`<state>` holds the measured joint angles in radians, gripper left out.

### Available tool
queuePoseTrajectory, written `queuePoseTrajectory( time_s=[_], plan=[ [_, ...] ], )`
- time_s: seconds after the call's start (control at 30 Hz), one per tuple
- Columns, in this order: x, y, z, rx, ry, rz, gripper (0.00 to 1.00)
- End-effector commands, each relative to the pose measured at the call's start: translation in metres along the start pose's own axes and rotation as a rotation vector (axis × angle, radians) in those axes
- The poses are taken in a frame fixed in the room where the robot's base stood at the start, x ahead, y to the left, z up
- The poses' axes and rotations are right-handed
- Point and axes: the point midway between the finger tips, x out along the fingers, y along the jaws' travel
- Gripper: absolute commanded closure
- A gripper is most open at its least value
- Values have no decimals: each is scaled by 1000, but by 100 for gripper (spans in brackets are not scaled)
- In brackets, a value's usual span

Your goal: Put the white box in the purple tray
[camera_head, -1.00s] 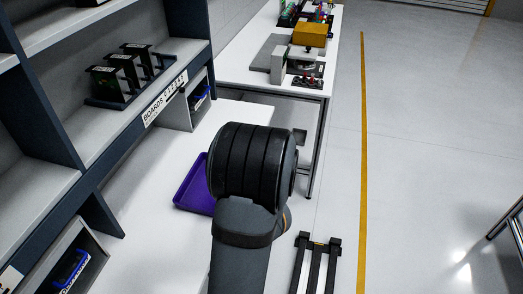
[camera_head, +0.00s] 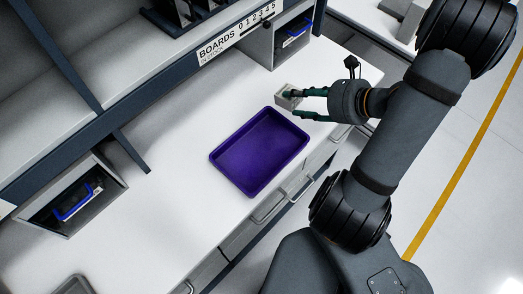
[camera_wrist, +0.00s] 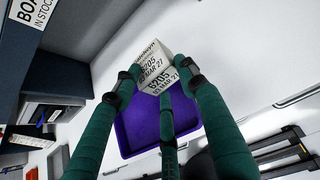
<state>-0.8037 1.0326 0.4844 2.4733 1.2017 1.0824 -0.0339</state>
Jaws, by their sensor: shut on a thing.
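The white box (camera_wrist: 151,66) has printed labels on its sides and is held between the fingertips of my gripper (camera_wrist: 155,85) in the wrist view. In the head view my gripper (camera_head: 300,104) comes in from the right, shut on the small white box (camera_head: 287,96). The purple tray (camera_head: 231,180) lies on the white bench, empty, just below and left of the box in the picture. In the wrist view the tray (camera_wrist: 128,143) shows beneath the fingers, partly hidden by them. The box's height above the bench is hard to tell.
Shelves with a BOARDS label (camera_head: 230,43) run along the left and back. A cubby with a blue-handled bin (camera_head: 78,203) stands at the left, another (camera_head: 294,36) behind the box. Bench drawers with handles (camera_head: 269,207) line the front edge. White bench is clear around the tray.

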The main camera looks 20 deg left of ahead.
Motion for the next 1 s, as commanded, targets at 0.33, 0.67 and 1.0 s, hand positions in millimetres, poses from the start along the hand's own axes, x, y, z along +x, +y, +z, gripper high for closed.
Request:
queuePoseTrajectory(
  time_s=[0.33,0.67,1.0],
  plan=[
    [-34,151,-6,-439,-60,655,100],
    [-81,199,-33,-601,-75,931,100],
    [-3,184,-24,-605,-74,944,100]
  ],
)
